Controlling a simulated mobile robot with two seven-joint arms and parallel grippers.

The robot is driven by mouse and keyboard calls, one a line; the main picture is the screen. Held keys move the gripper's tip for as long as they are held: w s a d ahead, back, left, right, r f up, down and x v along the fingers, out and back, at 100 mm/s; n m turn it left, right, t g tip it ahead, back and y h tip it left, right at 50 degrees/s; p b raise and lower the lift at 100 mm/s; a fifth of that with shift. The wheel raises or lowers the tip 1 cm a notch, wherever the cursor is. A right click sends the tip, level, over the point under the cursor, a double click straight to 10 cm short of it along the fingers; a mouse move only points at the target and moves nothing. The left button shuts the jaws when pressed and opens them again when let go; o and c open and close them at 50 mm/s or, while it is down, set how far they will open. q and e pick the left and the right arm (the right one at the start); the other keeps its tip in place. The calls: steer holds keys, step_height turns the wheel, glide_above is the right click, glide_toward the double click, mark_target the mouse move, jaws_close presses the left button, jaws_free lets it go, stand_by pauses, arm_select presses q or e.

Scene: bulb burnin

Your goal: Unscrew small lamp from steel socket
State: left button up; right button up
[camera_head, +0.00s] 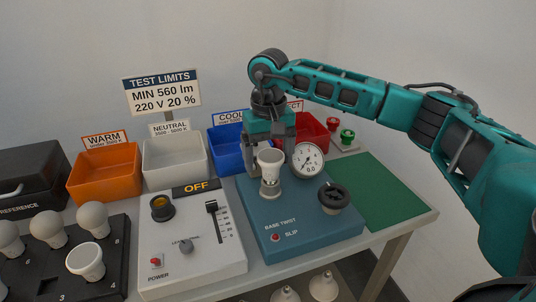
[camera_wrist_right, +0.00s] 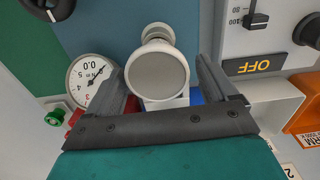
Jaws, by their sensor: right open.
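The small lamp (camera_head: 270,160), white with a flat round face, stands upright in the steel socket (camera_head: 270,188) on the blue base-twist tester (camera_head: 285,232). In the right wrist view the lamp (camera_wrist_right: 157,75) shows its grey face toward the camera, with the socket (camera_wrist_right: 157,33) partly hidden behind it. My right gripper (camera_head: 272,150) points down at the lamp from above and behind. Its open fingers show in the wrist view (camera_wrist_right: 165,68) on either side of the lamp, with a gap visible at the right finger. My left gripper is out of view.
A round dial (camera_head: 308,159) and a black knob (camera_head: 333,197) stand close right of the socket. A grey power box (camera_head: 190,245) with a slider is at left. Coloured bins, including the blue bin (camera_head: 226,150), stand behind. A green mat (camera_head: 375,190) lies bare at right.

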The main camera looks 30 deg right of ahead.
steer(key=m, duration=0.4)
steer(key=m+p, duration=0.1)
steer(key=m, duration=0.1)
steer(key=shift+s+d+m, duration=0.15)
steer(key=shift+s+m, duration=0.1)
steer(key=shift+m, duration=0.05)
steer(key=m, duration=0.2)
steer(key=m+p, duration=0.1)
steer(key=m, duration=0.2)
steer(key=shift+s+d, duration=0.1)
steer(key=shift+s, duration=0.1)
steer(key=m+p, duration=0.1)
steer(key=m, duration=0.4)
steer(key=shift+s+d, duration=0.1)
steer(key=shift+s, duration=0.05)
steer(key=m+p, duration=0.1)
steer(key=m, duration=0.4)
steer(key=shift+s+d+m, duration=0.1)
steer(key=shift+s+m, duration=0.05)
steer(key=shift+m, duration=0.15)
steer(key=shift+c, duration=0.4)
